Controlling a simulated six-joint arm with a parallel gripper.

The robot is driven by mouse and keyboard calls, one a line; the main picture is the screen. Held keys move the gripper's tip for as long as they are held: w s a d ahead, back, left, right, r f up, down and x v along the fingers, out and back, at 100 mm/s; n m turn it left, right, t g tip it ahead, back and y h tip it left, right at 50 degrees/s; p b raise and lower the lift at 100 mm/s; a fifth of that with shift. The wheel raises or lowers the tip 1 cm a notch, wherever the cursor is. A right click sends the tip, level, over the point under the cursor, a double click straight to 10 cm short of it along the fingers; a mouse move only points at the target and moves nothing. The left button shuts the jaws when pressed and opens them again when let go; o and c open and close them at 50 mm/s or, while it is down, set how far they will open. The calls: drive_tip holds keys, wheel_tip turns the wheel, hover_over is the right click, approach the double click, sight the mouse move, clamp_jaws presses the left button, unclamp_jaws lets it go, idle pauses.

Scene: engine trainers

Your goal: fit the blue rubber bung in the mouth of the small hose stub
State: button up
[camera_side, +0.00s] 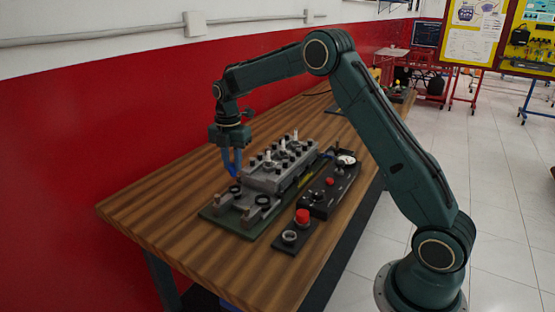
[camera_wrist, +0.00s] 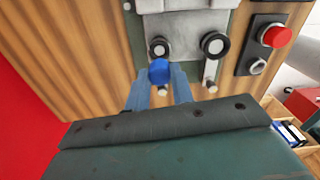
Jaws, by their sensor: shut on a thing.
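My gripper (camera_wrist: 159,82) is shut on the blue rubber bung (camera_wrist: 159,71), which sits between its blue fingertips. In the side view my gripper (camera_side: 233,168) points down over the wall-side end of the fixture; the bung is hard to tell from the blue fingers there. The small hose stub (camera_wrist: 160,46) is a black ring with a pale opening, just beyond the bung in the wrist view. The bung appears at its near edge, and I cannot tell whether they touch. In the side view the small stub (camera_side: 235,188) is just below the fingertips. A larger black-ringed stub (camera_wrist: 214,44) stands to its right.
The grey engine block (camera_side: 280,165) with several upright posts stands behind the stubs on a green base plate (camera_side: 225,222). A red button (camera_side: 302,215) and a black gauge panel (camera_side: 330,185) are to the right. The wooden table (camera_side: 150,215) is clear at the left.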

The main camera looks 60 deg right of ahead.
sight(233, 174)
drive_tip(key=shift+f, duration=1.75)
drive_tip(key=shift+f, duration=0.95)
idle(1.9)
drive_tip(key=o, duration=1.4)
drive_tip(key=shift+o, duration=0.2)
drive_tip(key=shift+r, duration=0.15)
drive_tip(key=shift+r, duration=3.35)
